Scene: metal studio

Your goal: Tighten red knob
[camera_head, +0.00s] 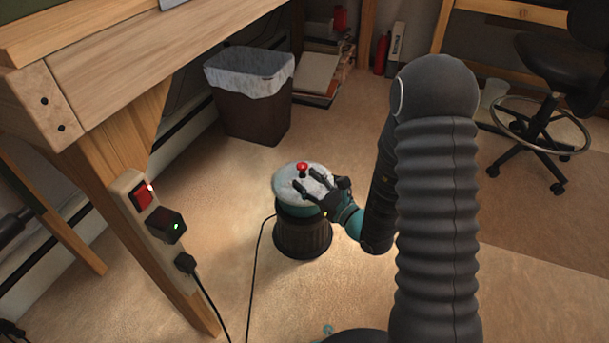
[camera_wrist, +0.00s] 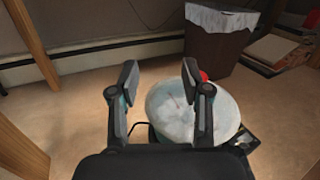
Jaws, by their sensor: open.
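The red knob (camera_head: 302,166) stands on top of a round canister with a pale, cloudy lid (camera_head: 289,184) and a dark ribbed base (camera_head: 302,238) on the floor. My gripper (camera_head: 322,185) is open over the right part of the lid, to the right of the knob and apart from it as far as I can tell. In the wrist view, my gripper (camera_wrist: 160,75) has its two fingers spread with nothing between them. The red knob (camera_wrist: 203,76) shows just right of the right finger, partly hidden by it. The lid (camera_wrist: 175,110) lies below and behind that finger.
A wooden workbench (camera_head: 160,50) with a power strip (camera_head: 150,215) on its leg stands at the left. A black cable (camera_head: 256,265) runs along the floor beside the canister. A lined waste bin (camera_head: 250,105) stands behind. A wheeled stool (camera_head: 555,120) is at the right.

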